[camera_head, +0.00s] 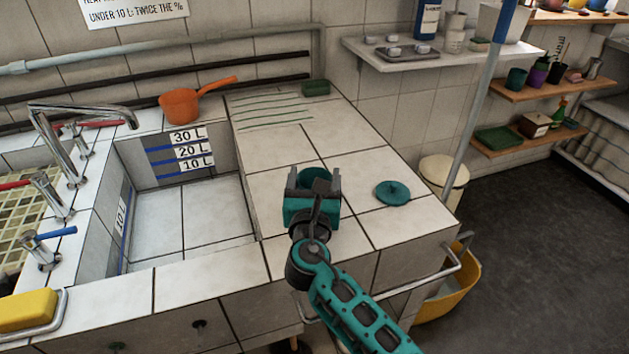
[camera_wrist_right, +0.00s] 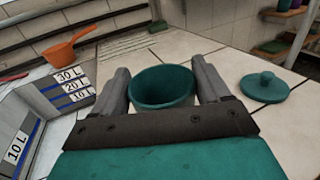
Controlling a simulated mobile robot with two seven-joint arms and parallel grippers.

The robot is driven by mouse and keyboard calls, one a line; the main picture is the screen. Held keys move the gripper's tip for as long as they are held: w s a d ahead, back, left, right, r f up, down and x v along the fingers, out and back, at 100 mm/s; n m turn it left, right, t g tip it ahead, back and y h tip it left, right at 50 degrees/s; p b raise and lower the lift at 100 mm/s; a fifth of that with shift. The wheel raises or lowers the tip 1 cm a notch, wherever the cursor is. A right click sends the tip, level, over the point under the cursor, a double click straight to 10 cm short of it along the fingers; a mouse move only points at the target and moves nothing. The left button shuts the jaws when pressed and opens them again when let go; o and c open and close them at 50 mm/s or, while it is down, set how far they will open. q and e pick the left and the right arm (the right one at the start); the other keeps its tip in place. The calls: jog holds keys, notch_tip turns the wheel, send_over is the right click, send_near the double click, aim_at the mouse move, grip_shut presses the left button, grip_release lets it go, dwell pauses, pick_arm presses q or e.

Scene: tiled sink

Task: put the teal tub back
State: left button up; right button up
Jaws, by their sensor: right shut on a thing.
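The teal tub (camera_wrist_right: 161,87) is a round, open-topped tub between the two fingers of my right gripper (camera_wrist_right: 163,92) in the right wrist view. The gripper is shut on it, one finger on each side. In the head view the right gripper (camera_head: 314,180) is over the tiled counter beside the basin and hides most of the tub; a bit of its rim (camera_head: 313,172) shows behind the fingers. I cannot tell whether the tub touches the counter. A teal lid with a knob (camera_head: 392,192) lies on the counter to the right, apart from the tub. My left gripper is not in view.
The sink basin (camera_head: 185,222) with litre marks is left of the gripper. An orange dipper (camera_head: 182,104) and a green sponge (camera_head: 316,88) sit at the back. A blue-and-grey pole (camera_head: 478,95) stands by a cream bin (camera_head: 444,174) at right. The counter (camera_head: 300,118) behind the gripper is clear.

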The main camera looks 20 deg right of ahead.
jog(key=o, duration=1)
jog(key=shift+f, duration=0.15)
jog(key=o, duration=0.4)
jog(key=shift+o, duration=0.2)
